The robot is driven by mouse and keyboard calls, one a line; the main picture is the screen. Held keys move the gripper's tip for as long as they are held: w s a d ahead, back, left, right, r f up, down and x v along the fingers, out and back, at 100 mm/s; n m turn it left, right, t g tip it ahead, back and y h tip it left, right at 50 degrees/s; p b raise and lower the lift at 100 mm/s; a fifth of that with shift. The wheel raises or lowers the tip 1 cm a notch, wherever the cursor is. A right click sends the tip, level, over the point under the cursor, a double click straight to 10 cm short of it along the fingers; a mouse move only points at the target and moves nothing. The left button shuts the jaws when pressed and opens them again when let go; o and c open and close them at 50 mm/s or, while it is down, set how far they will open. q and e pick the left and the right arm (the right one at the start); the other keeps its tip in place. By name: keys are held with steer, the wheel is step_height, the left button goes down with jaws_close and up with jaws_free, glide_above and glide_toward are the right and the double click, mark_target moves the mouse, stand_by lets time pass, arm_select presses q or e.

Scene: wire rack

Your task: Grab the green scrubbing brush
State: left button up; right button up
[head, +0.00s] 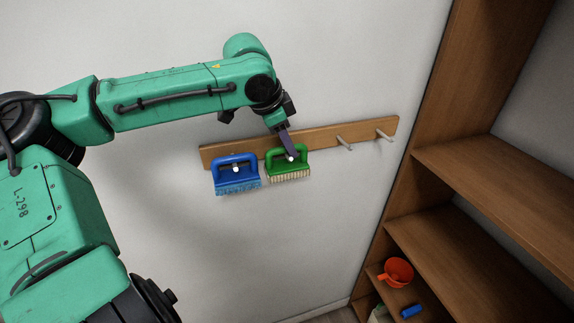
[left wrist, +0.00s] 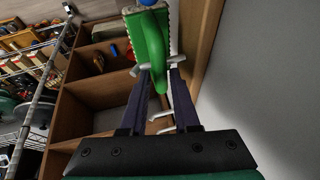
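The green scrubbing brush (head: 288,164) hangs on a peg of the wooden wall rail (head: 367,132), pale bristles facing down. My left gripper (head: 290,154) is at its handle, fingers pointing at the wall. In the left wrist view the green brush (left wrist: 153,40) stands beyond the fingertips, and its handle lies between the two dark fingers of my left gripper (left wrist: 161,76). I cannot tell whether the fingers press on the handle or leave a small gap. My right gripper is not in view.
A blue brush (head: 237,176) hangs close on the left of the green one. Two bare pegs (head: 345,142) stick out on the right. A wooden shelf (head: 470,175) stands further right, with an orange cup (head: 397,272) low down. The wall below the brushes is clear.

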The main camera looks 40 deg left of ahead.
arm_select(q)
jaws_close()
stand_by(1.5)
